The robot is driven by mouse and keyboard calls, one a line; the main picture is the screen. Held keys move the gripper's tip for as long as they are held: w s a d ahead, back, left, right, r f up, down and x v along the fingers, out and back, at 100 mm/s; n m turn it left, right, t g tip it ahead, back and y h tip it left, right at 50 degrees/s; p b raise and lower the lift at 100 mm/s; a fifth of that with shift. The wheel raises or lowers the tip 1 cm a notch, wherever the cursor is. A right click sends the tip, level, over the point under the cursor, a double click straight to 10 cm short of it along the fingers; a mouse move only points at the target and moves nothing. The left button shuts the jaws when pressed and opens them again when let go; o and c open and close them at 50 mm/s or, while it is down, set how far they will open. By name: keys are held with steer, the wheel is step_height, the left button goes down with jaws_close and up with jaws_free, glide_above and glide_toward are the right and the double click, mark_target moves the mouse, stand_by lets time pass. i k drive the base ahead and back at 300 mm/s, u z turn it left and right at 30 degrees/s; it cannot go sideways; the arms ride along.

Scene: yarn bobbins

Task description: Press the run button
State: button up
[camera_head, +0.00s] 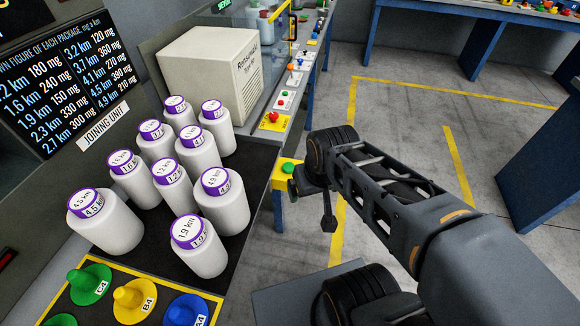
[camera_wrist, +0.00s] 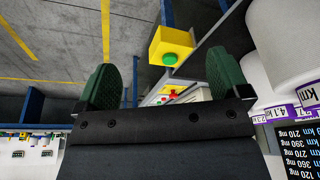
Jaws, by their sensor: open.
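A green round button (camera_head: 288,168) sits on a small yellow box (camera_head: 279,181) at the table's edge, in the middle of the head view. In the wrist view the green button (camera_wrist: 169,59) and its yellow box (camera_wrist: 172,40) appear between my fingers, beyond them. My gripper (camera_head: 311,204) is open and empty, just right of the yellow box in the head view. Its dark green finger pads stand wide apart in the wrist view (camera_wrist: 165,75). The gap between gripper and button is hard to judge. No label on the button is readable.
Several white bobbins (camera_head: 203,248) with purple-rimmed caps stand on the dark tabletop, left of the box. A red button (camera_head: 273,117) on a yellow plate and a beige box (camera_head: 208,75) are behind. Coloured pegs (camera_head: 132,298) stand in front. Grey floor is free to the right.

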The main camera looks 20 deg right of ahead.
mark_target(288, 168)
steer(key=k, duration=0.5)
steer(key=z, duration=1.6)
steer(key=i, duration=1.25)
steer(key=u, duration=3.6)
